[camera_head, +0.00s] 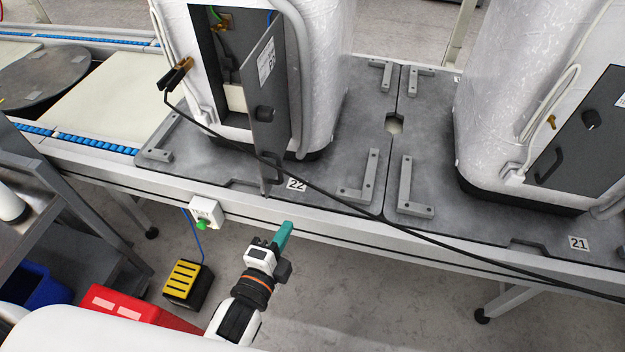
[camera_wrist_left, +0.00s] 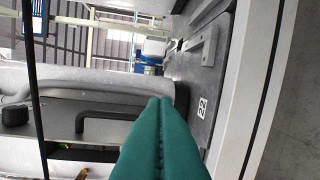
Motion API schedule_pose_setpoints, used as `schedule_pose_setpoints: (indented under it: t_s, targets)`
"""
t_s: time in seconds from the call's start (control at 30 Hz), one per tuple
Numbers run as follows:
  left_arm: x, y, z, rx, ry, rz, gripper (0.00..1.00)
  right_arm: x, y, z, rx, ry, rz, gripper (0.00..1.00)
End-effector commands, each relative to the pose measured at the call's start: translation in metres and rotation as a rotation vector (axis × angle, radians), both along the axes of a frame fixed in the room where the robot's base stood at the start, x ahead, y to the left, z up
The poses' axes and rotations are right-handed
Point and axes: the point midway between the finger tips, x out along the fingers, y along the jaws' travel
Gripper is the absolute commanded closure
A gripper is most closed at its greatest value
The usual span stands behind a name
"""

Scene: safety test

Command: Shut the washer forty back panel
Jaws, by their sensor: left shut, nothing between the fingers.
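The washer (camera_head: 318,60) on the plate marked 22 is wrapped in white film. Its grey back panel (camera_head: 262,80) stands open, swung outward, with a black knob, a handle and a label too small to read surely. The dark opening (camera_head: 212,60) behind it shows wires. My left gripper (camera_head: 289,226) has teal fingers, shut and empty, in front of the bench edge, below and apart from the panel in the head view. In the left wrist view, the fingertips (camera_wrist_left: 160,102) overlap the panel's black handle (camera_wrist_left: 105,115) in the picture; contact is unclear. My right gripper is not in view.
A white box with a green button (camera_head: 202,222) sits on the bench front. A yellow pedal (camera_head: 184,280) is on the floor.

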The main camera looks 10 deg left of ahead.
Motion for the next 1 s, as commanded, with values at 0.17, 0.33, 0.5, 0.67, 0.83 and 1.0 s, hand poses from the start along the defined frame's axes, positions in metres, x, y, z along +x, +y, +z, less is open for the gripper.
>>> schedule_pose_setpoints:
  t_s: [0.17, 0.33, 0.5, 0.67, 0.83, 1.0]
  targets:
    - [-0.001, 0.005, 0.05, 0.097, -0.125, 0.009, 1.0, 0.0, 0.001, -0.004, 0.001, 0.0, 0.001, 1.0]
    - [0.009, 0.004, 0.057, 0.112, -0.143, 0.01, 1.0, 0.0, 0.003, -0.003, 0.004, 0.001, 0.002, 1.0]
    - [0.038, 0.0, 0.058, 0.11, -0.143, 0.01, 1.0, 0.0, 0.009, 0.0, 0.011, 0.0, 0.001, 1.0]
    - [0.071, -0.005, 0.058, 0.109, -0.143, 0.01, 1.0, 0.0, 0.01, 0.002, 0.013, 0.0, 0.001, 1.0]
    - [0.1, -0.005, 0.057, 0.112, -0.138, 0.01, 1.0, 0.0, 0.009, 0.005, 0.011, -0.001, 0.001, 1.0]
    - [0.092, 0.02, 0.056, 0.112, -0.137, 0.01, 1.0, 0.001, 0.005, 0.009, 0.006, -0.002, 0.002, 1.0]
